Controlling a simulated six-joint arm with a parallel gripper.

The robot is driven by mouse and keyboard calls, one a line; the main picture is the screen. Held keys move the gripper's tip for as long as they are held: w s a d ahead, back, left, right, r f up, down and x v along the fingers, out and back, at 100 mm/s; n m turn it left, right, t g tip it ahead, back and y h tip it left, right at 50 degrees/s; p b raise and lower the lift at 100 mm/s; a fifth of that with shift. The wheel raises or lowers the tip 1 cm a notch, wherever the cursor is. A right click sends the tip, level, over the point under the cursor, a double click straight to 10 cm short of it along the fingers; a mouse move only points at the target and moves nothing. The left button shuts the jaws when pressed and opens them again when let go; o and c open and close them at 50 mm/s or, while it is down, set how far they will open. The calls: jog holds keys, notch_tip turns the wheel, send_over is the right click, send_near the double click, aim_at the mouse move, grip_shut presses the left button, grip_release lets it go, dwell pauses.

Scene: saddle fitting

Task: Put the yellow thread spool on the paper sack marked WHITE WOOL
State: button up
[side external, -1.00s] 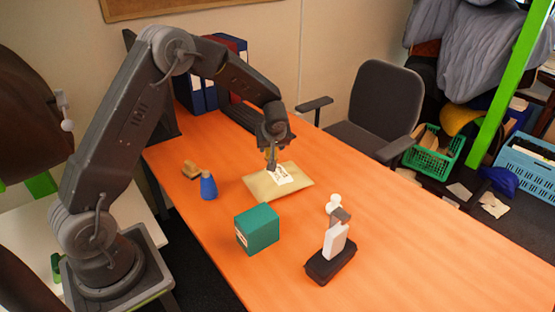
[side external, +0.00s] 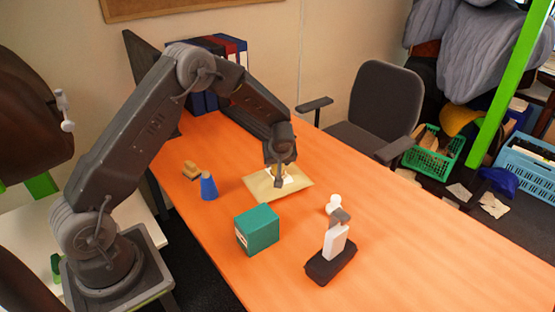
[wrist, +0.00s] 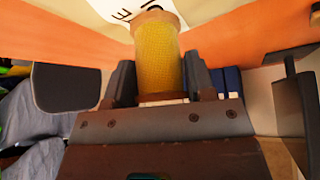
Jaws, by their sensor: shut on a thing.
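The yellow thread spool (wrist: 158,55), with brown ends, stands between the two fingers of my gripper (wrist: 160,82) in the wrist view. My gripper (side external: 278,168) is shut on it. In the side view my gripper is low over the tan paper sack (side external: 258,188), which lies flat on the orange table. The sack's white label (side external: 291,181) shows partly beside the gripper; its full wording is not readable. Part of the label with black letters (wrist: 122,8) shows past the spool's far end. I cannot tell whether the spool touches the sack.
A teal box (side external: 258,229) stands in front of the sack. A blue cone-shaped thing (side external: 208,187) and a small brown block (side external: 191,171) are to the left. A black-based stand with a white part (side external: 332,255) and a white knob (side external: 334,202) are to the right. The table's right side is clear.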

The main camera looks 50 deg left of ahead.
jog(key=shift+f, duration=0.3)
jog(key=o, duration=0.9)
jog(key=shift+r, duration=0.25)
jog(key=s+d+r+m+h, duration=0.1)
jog(key=s+d+r+m, duration=0.1)
jog(key=s+d+r, duration=0.45)
jog(key=s+d+r+m, duration=0.1)
jog(key=s+r, duration=0.3)
jog(key=r, duration=0.5)
jog(key=s+d+r+m+h, duration=0.1)
jog(key=s+d+r+m, duration=0.1)
jog(key=s+d+r, duration=0.4)
jog(key=shift+s+d+r+m+t+h, duration=0.4)
jog(key=shift+s+d+r+m+h, duration=0.55)
jog(key=shift+s, duration=1.6)
jog(key=shift+s+d+r+m+t+h, duration=0.4)
jog(key=shift+s+m, duration=1.05)
jog(key=shift+s, duration=1.05)
jog(key=shift+s+d+r+m+t+h, duration=0.5)
jog(key=shift+s+d+m, duration=0.55)
jog(key=shift+s, duration=1.5)
